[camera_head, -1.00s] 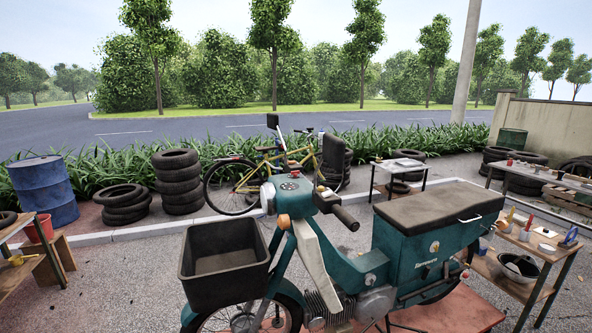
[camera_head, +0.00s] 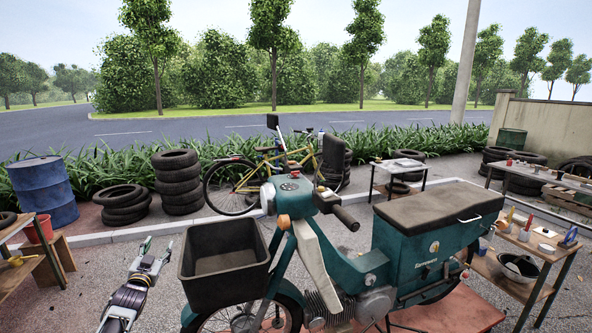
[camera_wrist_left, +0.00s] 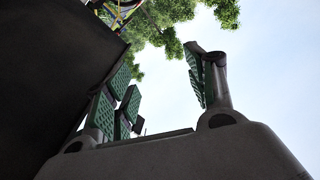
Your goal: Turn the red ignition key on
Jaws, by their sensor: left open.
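A teal motorbike (camera_head: 292,200) stands in the middle of the head view. A small red spot (camera_head: 289,187) shows on the round dash at the top of its front; it is too small to tell whether it is the ignition key or how it is turned. My left gripper (camera_head: 150,249) is at the lower left in the head view, left of the bike's black front box and well away from the dash. In the left wrist view its green-padded fingers (camera_wrist_left: 160,88) are apart, with nothing between them. My right gripper is not in view.
The black front box (camera_head: 224,281) stands between my left gripper and the bike's front; a large dark surface (camera_wrist_left: 45,70) fills the left of the wrist view. A blue drum (camera_head: 43,193), stacked tyres (camera_head: 178,182) and a bicycle (camera_head: 240,185) stand behind. A workbench (camera_head: 535,250) is at right.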

